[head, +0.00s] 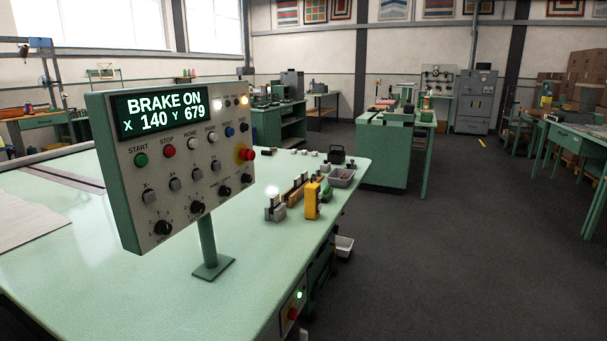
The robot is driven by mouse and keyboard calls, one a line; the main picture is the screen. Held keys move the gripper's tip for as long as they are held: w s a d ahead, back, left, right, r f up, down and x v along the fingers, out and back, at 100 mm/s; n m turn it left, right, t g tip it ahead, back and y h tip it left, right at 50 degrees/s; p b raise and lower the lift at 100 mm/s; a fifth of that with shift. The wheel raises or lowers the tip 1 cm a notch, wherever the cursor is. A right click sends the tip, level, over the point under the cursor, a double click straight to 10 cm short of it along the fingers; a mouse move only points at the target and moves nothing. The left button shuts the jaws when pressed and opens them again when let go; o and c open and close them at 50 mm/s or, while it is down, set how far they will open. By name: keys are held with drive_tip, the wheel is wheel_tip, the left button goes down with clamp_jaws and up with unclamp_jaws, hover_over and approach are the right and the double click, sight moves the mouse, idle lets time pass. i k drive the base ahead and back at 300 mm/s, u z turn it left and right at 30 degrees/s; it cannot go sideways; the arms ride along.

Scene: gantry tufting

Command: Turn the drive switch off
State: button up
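The control panel (180,165) stands tilted on a post above the green table. Its display (160,113) reads BRAKE ON, X 140, Y 679. Below are a green START button (141,160), a red STOP button (169,151), more buttons, toggles and several black rotary knobs, one of them at the lower left (163,228). The knob labels are too small to read. A small box (287,316) on the table's front side has a lit green lamp (299,295) and a red knob (292,313). I cannot tell which control is the drive switch. My gripper is not in view.
The green table (120,290) fills the lower left. A yellow tool (312,201), small blocks and a grey tray (341,177) lie along its right edge. A red emergency button (247,154) is on the panel's right side. Dark floor (440,250) to the right is clear.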

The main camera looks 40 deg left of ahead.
sight(245, 178)
drive_tip(key=u, duration=0.3)
drive_tip(key=i, duration=1.15)
drive_tip(key=u, duration=0.85)
drive_tip(key=i, duration=0.35)
drive_tip(key=u, duration=0.25)
